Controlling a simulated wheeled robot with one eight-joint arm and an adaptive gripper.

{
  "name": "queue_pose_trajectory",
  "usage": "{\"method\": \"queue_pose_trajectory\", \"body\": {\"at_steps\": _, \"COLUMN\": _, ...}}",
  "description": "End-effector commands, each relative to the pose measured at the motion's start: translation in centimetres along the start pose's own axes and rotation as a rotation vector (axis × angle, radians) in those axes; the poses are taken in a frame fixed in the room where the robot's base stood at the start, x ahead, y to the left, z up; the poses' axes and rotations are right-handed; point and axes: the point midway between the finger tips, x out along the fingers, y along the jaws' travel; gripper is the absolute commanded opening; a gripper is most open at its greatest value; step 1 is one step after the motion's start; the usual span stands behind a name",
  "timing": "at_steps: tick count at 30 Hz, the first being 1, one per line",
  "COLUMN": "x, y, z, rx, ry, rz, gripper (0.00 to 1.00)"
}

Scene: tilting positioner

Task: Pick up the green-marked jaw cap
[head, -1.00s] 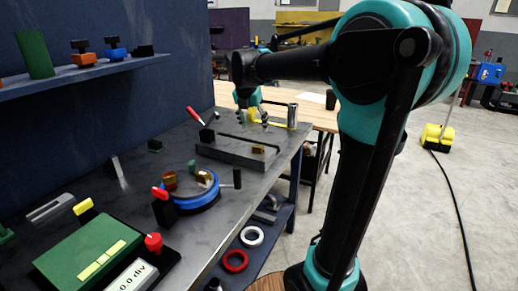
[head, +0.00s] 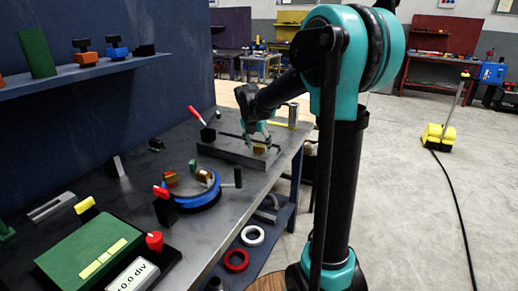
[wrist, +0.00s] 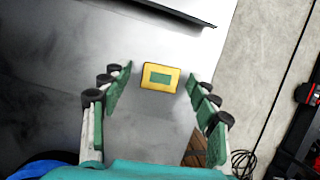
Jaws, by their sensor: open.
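The green-marked jaw cap (wrist: 148,67) is a small yellow block with a green rectangle on its upper face. In the wrist view it lies between and beyond the fingertips of my gripper (wrist: 158,76), with a gap on both sides. My gripper is open and empty. In the head view my gripper (head: 256,136) hangs over the front right part of a grey slotted plate (head: 225,153), where the small brass-coloured cap (head: 258,149) sits just under the fingers. The remaining height between fingers and cap is hard to tell.
A blue round turntable (head: 195,200) with brass-coloured pieces stands nearer on the bench, beside a dark upright pin (head: 238,177). A red-handled tool (head: 195,115) and a metal cylinder (head: 293,114) stand near the plate. The bench's right edge is close to the plate.

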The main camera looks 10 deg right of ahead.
Motion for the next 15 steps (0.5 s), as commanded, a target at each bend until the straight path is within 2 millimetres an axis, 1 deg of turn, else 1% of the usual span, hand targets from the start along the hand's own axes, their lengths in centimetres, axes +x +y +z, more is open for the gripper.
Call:
{"method": "queue_pose_trajectory", "body": {"at_steps": 6, "x": 0.09, "y": 0.00, "z": -0.01, "rx": 0.000, "ry": 0.000, "rz": 0.000, "gripper": 0.60}}
{"method": "queue_pose_trajectory", "body": {"at_steps": 8, "x": 0.08, "y": 0.00, "z": 0.00, "rx": 0.000, "ry": 0.000, "rz": 0.000, "gripper": 0.54}}
{"method": "queue_pose_trajectory", "body": {"at_steps": 15, "x": 0.07, "y": 0.00, "z": 0.00, "rx": 0.000, "ry": 0.000, "rz": 0.000, "gripper": 0.24}}
